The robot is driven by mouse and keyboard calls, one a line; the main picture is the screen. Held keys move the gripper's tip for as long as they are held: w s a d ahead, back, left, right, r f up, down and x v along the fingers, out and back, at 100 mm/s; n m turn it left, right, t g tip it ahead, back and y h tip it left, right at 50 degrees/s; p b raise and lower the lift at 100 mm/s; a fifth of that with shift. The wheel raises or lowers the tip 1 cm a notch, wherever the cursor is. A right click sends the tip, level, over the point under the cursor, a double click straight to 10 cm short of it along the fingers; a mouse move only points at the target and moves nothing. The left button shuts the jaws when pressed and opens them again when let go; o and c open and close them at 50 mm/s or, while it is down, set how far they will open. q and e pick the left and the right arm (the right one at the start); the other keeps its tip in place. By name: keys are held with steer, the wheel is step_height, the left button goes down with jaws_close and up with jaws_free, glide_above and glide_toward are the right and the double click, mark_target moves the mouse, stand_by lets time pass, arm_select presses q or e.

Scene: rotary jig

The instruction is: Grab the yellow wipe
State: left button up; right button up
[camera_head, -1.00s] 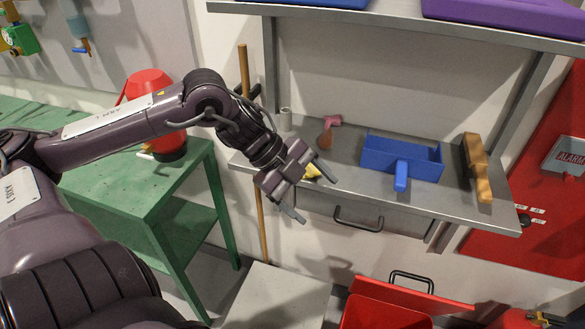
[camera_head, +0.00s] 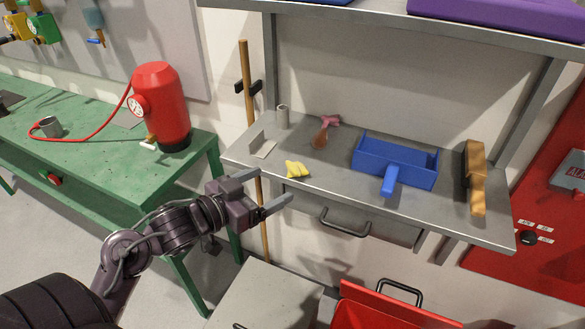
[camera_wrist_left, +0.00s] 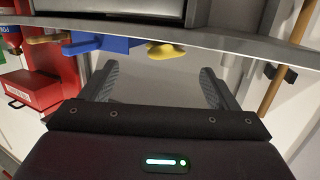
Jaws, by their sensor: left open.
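The yellow wipe (camera_head: 297,169) lies crumpled on the grey metal shelf (camera_head: 340,182), close to its front edge. It also shows in the left wrist view (camera_wrist_left: 167,50), at the shelf edge beyond the fingers. My left gripper (camera_head: 265,190) is open and empty. It is in front of the shelf, below and to the left of the wipe, and apart from it. In the left wrist view its two fingers (camera_wrist_left: 157,85) stand wide apart with nothing between them. My right gripper is not in view.
On the shelf are a metal bracket (camera_head: 262,147), a grey tube (camera_head: 283,117), a pink-topped spray bottle (camera_head: 325,131), a blue dustpan (camera_head: 398,163) and a wooden brush (camera_head: 476,178). A wooden pole (camera_head: 250,130) stands left of the shelf. A red tank (camera_head: 160,108) stands on the green bench (camera_head: 88,160).

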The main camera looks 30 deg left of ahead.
mark_target(290, 171)
arm_select(q)
steer(key=x, duration=0.2)
steer(key=p+x, duration=0.1)
steer(key=x, duration=0.1)
steer(key=p+x, duration=0.1)
steer(key=x, duration=0.1)
steer(key=shift+w+a+r, duration=0.3)
steer(key=shift+w+d+f, duration=0.15)
steer(key=shift+w+f, duration=0.05)
steer(key=shift+w, duration=0.35)
steer(key=c, duration=1)
